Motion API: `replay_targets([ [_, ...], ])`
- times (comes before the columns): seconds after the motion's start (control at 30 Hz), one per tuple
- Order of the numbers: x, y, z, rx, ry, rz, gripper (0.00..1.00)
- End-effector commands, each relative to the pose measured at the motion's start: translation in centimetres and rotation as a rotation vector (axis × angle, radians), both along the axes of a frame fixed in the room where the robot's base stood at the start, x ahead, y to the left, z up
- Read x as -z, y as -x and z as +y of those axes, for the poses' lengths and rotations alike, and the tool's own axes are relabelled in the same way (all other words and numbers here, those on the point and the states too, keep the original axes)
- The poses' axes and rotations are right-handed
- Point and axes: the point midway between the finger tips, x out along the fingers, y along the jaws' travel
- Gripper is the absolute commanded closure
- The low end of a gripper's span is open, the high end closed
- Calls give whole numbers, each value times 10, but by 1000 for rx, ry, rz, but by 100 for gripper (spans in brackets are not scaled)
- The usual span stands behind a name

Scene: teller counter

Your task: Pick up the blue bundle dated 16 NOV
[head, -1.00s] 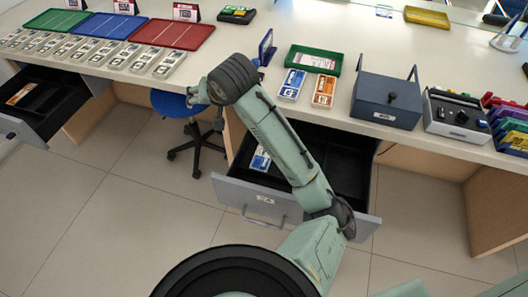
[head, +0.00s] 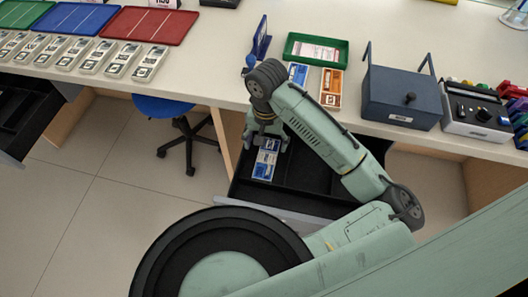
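One blue bundle (head: 264,167) lies in the open drawer (head: 315,180) under the counter, at its left side. Another blue bundle (head: 298,74) lies on the counter by the green tray, partly hidden behind my arm. The dates on both are too small to read. My gripper (head: 264,146) points down over the drawer, right at the upper part of the blue bundle there. The fingers are small and partly covered by my wrist, so I cannot tell whether they are open or touching the bundle.
An orange bundle (head: 331,88) lies beside the counter's blue one, below the green tray (head: 317,50). A dark blue box (head: 399,97) with upright handles and a black-topped device (head: 476,113) stand to the right. A blue stool (head: 165,106) is left of the drawer.

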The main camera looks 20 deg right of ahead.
Motion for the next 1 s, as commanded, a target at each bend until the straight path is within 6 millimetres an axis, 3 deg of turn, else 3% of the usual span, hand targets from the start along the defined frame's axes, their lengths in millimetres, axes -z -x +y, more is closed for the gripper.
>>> replay_targets([
  [0.1,21,0,-1,1,-1,1,27],
  [0.43,46,-2,-1,-1,1,-2,27],
  [0.7,83,-6,-5,-1,3,-2,27],
  [1.0,87,-6,-4,-1,0,-2,27],
])
